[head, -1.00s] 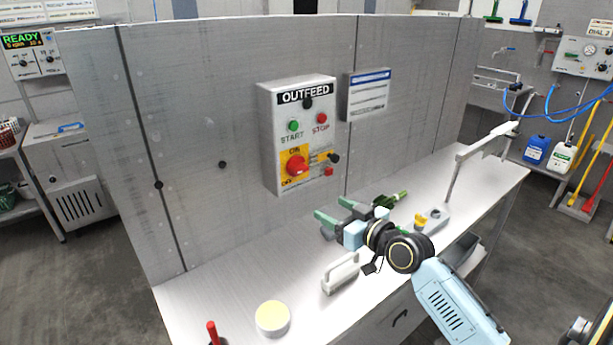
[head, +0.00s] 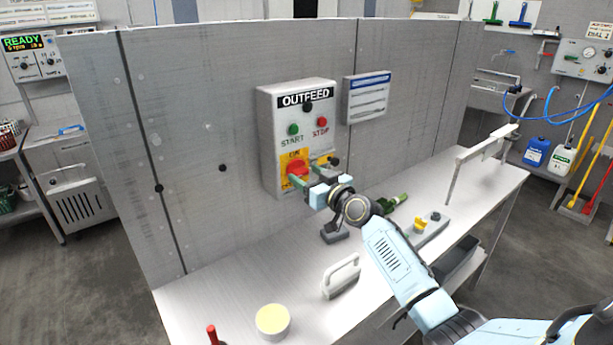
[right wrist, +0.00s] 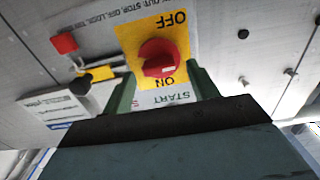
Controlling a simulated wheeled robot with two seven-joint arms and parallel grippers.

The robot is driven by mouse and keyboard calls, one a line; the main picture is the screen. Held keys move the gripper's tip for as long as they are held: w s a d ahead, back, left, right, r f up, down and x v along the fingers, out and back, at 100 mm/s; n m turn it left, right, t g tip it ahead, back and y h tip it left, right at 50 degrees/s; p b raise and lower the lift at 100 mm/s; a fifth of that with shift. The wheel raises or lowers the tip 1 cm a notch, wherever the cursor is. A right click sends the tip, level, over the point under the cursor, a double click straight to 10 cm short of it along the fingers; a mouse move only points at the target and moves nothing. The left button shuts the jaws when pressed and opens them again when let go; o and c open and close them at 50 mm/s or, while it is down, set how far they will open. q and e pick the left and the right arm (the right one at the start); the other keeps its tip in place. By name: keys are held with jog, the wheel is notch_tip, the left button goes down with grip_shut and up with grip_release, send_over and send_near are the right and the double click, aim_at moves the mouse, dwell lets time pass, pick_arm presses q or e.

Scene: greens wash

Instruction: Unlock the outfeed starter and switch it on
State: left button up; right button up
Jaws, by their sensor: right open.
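The grey OUTFEED starter box (head: 268,130) is on the upright panel. Its red rotary knob (head: 297,168) sits on a yellow ON/OFF plate, shown upside down in the right wrist view, where the knob (right wrist: 158,60) carries a white mark. My right gripper (head: 311,175) is open in front of the knob; in the right wrist view its green fingers (right wrist: 163,88) stand either side, and contact cannot be told. Beside the knob are a yellow piece (right wrist: 98,74) with a black part and a small red block (right wrist: 64,43); whether they are locked together is unclear. My left gripper is out of view.
Green START (head: 293,129) and red STOP (head: 322,121) buttons are above the knob. The left bench top is mostly clear.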

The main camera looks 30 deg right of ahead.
jog(key=shift+w, duration=0.4)
jog(key=c, duration=1)
